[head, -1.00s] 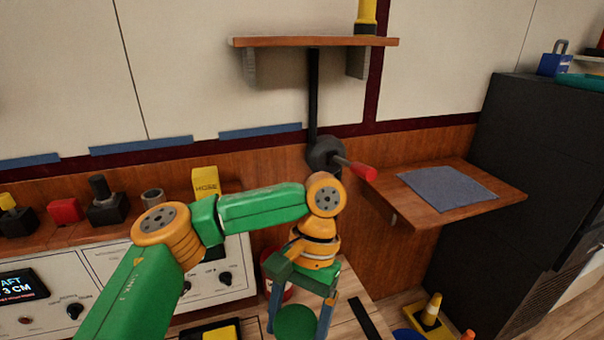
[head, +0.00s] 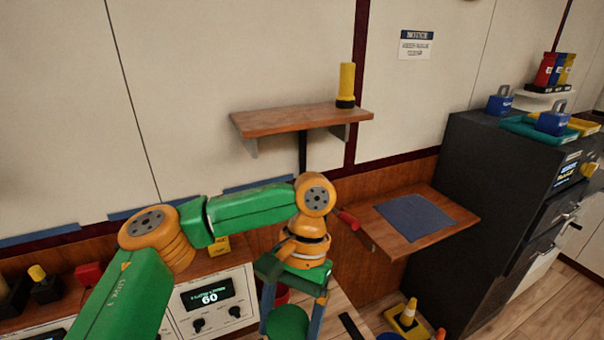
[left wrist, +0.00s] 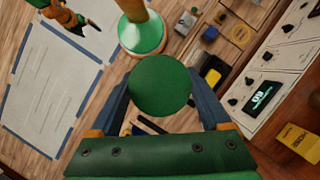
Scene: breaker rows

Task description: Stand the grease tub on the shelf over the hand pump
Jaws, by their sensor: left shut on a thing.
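The grease tub, a round green thing, shows between the fingers of my left gripper (head: 294,306) low in the head view. Its green top (left wrist: 160,85) faces the left wrist camera, with a finger on each side. My left gripper is shut on it, below the wooden shelf (head: 270,122). That shelf is on the wall with a yellow torch (head: 346,86) upright near its right end. The hand pump is mostly hidden behind my arm; its red handle (head: 347,219) shows. My right gripper (left wrist: 84,27) seems to be at the upper left of the left wrist view, too small to judge.
The shelf's left and middle are clear. A lower wooden shelf (head: 460,218) with a blue-grey mat (head: 412,216) juts out at right, beside a dark cabinet (head: 480,190). A white control panel (head: 222,303) is at lower left. A yellow thing (head: 407,316) stands low at right.

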